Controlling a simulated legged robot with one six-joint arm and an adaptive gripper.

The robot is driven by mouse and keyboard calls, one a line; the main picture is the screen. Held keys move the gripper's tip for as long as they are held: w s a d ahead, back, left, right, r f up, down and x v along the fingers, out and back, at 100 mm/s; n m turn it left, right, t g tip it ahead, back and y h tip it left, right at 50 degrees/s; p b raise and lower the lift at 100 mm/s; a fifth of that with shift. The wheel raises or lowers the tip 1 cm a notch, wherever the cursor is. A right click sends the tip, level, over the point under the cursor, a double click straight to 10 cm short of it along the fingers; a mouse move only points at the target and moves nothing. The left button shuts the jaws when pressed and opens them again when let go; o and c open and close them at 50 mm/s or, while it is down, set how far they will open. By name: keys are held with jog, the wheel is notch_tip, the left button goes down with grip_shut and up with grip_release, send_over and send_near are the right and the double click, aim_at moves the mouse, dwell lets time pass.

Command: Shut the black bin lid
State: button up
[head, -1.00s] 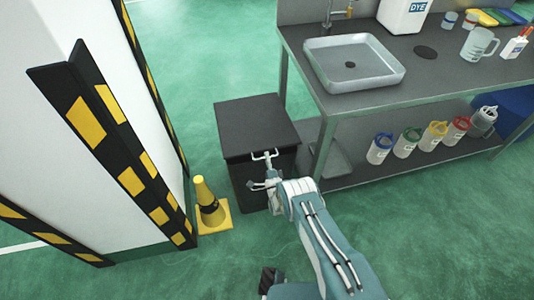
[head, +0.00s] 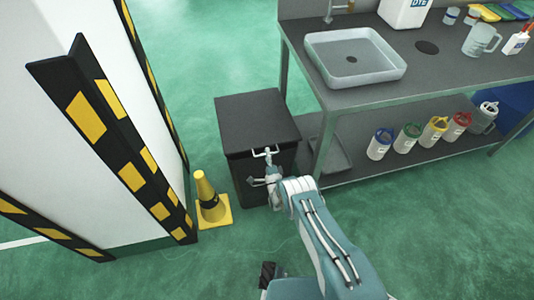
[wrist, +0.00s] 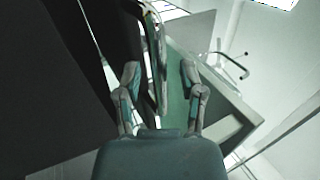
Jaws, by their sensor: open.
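The black bin (head: 246,182) stands on the floor left of the sink bench. Its flat black lid (head: 255,118) lies over the top and looks level; I cannot tell whether a thin gap is left under its front edge. A light bar-shaped piece (head: 265,152) shows at the lid's front edge, probably a handle. My gripper (head: 262,182) is at the bin's front, just below that edge. In the wrist view my gripper (wrist: 160,72) has its two fingers apart, with a narrow bar-like edge (wrist: 157,55) showing between them. Contact cannot be made out.
A yellow cone (head: 210,200) stands left of the bin, beside a white pillar (head: 85,170) with black-yellow guards. The bench (head: 370,93) with a sink (head: 355,57) is close on the right. Several jugs (head: 408,138) stand on its lower shelf. Open green floor lies behind the bin.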

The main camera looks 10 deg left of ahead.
jog(key=v, duration=1.2)
jog(key=shift+f, duration=0.15)
